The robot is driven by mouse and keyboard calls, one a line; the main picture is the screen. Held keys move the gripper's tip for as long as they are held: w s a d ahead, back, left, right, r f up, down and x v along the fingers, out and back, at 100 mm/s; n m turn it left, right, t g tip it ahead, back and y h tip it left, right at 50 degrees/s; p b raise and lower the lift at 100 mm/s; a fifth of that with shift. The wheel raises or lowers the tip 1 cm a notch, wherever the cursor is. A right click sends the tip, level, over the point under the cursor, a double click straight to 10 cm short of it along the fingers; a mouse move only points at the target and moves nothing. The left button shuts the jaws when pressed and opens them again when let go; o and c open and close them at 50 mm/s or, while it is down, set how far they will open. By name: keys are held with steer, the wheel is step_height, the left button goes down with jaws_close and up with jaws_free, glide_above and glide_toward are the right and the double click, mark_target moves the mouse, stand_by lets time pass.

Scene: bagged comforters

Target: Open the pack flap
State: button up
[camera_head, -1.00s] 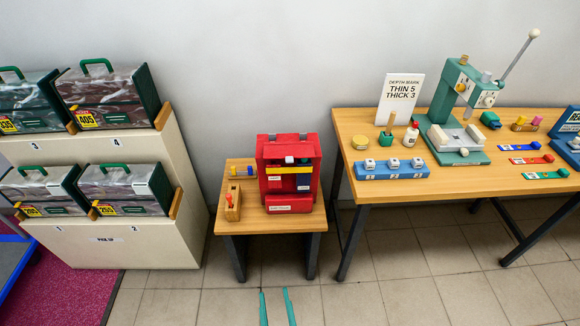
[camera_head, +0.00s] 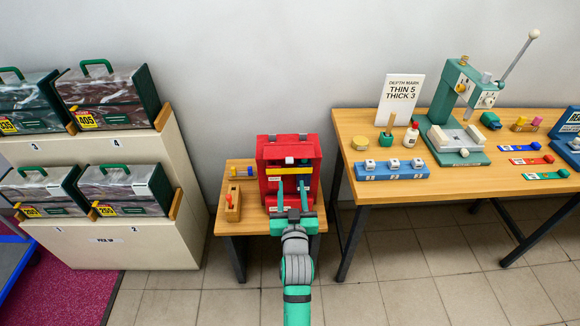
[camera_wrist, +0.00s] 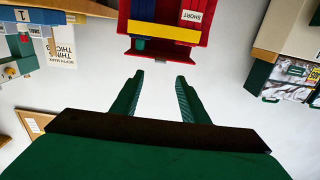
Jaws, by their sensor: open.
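The red pack (camera_head: 269,152) stands on a small wooden table, its front facing me. It has a yellow strip (camera_head: 284,163) and blue parts inside its front opening, and it also shows in the wrist view (camera_wrist: 229,20), with a white label reading SHORT. My gripper (camera_head: 290,186) is in front of the pack's lower half, jaws open, with the two teal fingers apart. In the wrist view the fingers (camera_wrist: 160,78) point toward the pack's red edge with nothing between them. My gripper hides the pack's lower front, and I cannot tell which part is the flap.
A wooden block with a red peg (camera_head: 233,203) and small yellow and blue pieces (camera_head: 243,171) are left of the pack. A larger workbench (camera_head: 350,150) stands to the right, with a teal press (camera_head: 447,100). A cabinet with bagged packs (camera_head: 115,245) stands left.

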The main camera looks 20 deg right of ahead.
mark_target(289, 163)
steer(key=x, duration=1)
steer(key=shift+w, duration=0.25)
jaws_close()
